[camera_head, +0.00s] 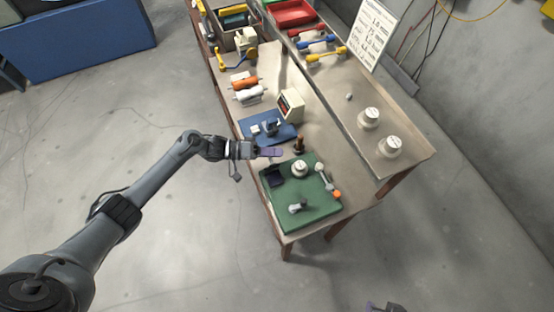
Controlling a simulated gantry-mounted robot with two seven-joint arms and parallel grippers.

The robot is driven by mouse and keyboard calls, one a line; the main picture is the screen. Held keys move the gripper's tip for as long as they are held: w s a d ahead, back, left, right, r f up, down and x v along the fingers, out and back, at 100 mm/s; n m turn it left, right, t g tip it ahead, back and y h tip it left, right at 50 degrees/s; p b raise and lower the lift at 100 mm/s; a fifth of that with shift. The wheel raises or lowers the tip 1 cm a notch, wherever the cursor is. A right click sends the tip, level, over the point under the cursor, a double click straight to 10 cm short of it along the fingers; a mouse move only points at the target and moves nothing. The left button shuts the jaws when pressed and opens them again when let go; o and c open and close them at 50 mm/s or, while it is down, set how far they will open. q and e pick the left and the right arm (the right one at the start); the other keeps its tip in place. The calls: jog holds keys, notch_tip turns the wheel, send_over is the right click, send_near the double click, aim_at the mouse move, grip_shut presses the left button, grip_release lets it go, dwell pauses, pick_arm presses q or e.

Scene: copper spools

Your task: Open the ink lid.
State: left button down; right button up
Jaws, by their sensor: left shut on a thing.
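A small dark ink box (275,178) sits at the back left of the green mat (312,216). Its lid is too small and dark to tell apart clearly from the box. My left gripper (272,152), with purple at its end, reaches in from the left just behind the box. It is shut on what seems to be the ink lid; the held part is hard to make out. Of my right gripper only a dark tip (385,308) shows at the bottom edge, and its jaws cannot be read.
A wooden-handled stamp (299,146) stands close right of the left gripper. A white-topped pot (300,169) and a tool with an orange end (329,181) are on the mat. A blue tray (268,129) and a cream device (291,105) lie behind. Bare bench is narrow around the mat.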

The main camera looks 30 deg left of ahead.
pick_arm(q)
jog(key=shift+w+a+f+n+h+b, duration=0.45)
jog(key=shift+a+n+b, duration=0.1)
jog(key=shift+n+b, duration=0.35)
jog(key=shift+w+a+f+n+h+b, duration=0.4)
jog(key=shift+a+n+b, duration=0.15)
jog(key=shift+n+b, duration=0.35)
